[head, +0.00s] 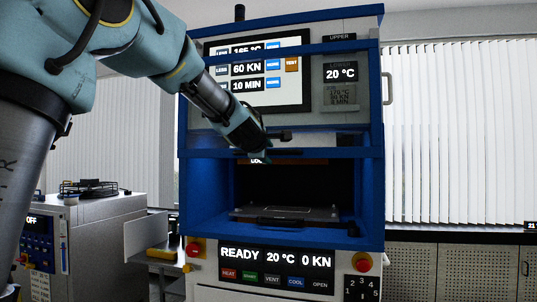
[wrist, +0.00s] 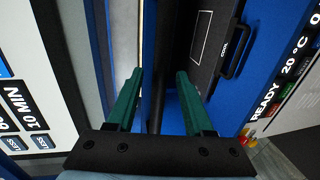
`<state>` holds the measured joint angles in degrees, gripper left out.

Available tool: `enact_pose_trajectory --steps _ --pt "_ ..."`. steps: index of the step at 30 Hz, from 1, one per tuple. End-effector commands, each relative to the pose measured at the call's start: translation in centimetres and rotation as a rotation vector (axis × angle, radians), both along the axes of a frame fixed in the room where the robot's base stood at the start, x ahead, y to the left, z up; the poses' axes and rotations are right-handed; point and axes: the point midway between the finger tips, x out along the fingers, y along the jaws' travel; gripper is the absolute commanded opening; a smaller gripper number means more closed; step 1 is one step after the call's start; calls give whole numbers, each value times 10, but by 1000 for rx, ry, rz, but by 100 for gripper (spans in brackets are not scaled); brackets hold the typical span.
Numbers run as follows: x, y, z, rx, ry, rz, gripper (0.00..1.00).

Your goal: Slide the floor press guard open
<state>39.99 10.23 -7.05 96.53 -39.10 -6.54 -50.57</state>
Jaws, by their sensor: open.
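The floor press (head: 210,215) is a tall blue-framed cabinet. Its guard, a blue frame with a see-through middle (head: 340,153), stands over the upper part of the front, across the screen. The press opening below it is uncovered and shows a dark platen (head: 285,213). A black bar handle (head: 288,152) lies along the guard's lower rail. My gripper (head: 262,157) is at this handle, left of its visible part. In the wrist view my gripper (wrist: 160,73) is open, and the dark bar (wrist: 155,45) runs between its teal fingers. Contact cannot be told.
A grey machine (head: 95,235) with a blue control panel stands at the left. A small side shelf with a yellow item (head: 161,254) adjoins the press. Two red buttons (head: 362,262) flank the lower READY display (head: 275,258). Low cabinets (head: 455,272) stand at the right under blinds.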

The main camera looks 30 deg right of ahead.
Motion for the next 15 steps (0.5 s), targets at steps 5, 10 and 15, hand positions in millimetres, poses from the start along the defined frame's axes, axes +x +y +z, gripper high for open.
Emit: enact_pose_trajectory --steps 5,10,15 --pt "-22 21 7 -3 -4 0 52" --pt "-47 43 15 -2 -4 0 52" --pt "-64 60 19 -2 -2 0 52"
